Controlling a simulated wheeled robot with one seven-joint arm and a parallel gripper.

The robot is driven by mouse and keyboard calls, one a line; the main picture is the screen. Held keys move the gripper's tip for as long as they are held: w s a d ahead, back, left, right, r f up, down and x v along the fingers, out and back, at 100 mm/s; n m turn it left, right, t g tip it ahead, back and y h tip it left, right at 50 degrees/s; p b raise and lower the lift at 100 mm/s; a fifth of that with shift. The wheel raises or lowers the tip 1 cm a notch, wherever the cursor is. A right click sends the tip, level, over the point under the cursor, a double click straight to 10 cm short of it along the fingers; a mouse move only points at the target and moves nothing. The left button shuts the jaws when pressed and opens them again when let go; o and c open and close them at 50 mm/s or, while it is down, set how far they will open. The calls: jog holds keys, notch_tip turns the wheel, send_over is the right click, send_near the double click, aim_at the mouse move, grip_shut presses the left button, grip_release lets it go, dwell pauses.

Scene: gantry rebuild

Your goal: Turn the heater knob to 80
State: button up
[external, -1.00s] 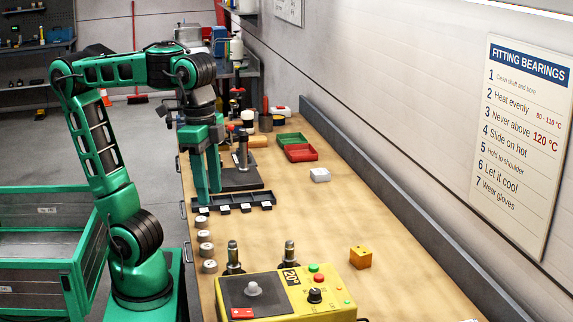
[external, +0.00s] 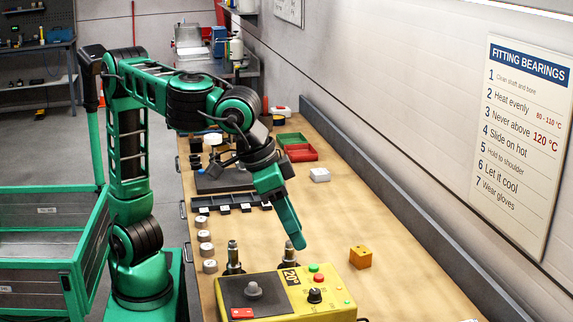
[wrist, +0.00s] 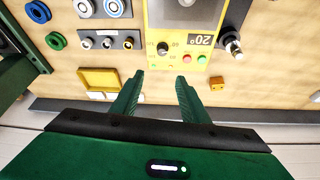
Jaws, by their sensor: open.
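The yellow heater (external: 270,311) stands on the near part of the bench, with a grey plate and a display (external: 291,277) reading 20°. Its black heater knob (external: 315,296) is at the right of the front panel; the scale marks are too small to read surely. In the wrist view the knob (wrist: 163,48) lies ahead of the gap between my fingertips. My gripper (external: 298,243) is open and empty, pointing down above the far side of the heater, apart from the knob. Its two fingers (wrist: 158,82) show apart in the wrist view.
Green (external: 313,267) and red (external: 319,278) buttons sit close to the knob. Upright metal fittings (external: 233,255) stand behind the heater. An orange block (external: 360,257) is to the right. A wall sign (external: 522,140) lists 80 - 110 °C.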

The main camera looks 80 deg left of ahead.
send_near(315, 291)
jog(key=x, duration=0.8)
jog(key=shift+w+f, duration=0.1)
jog(key=c, duration=1)
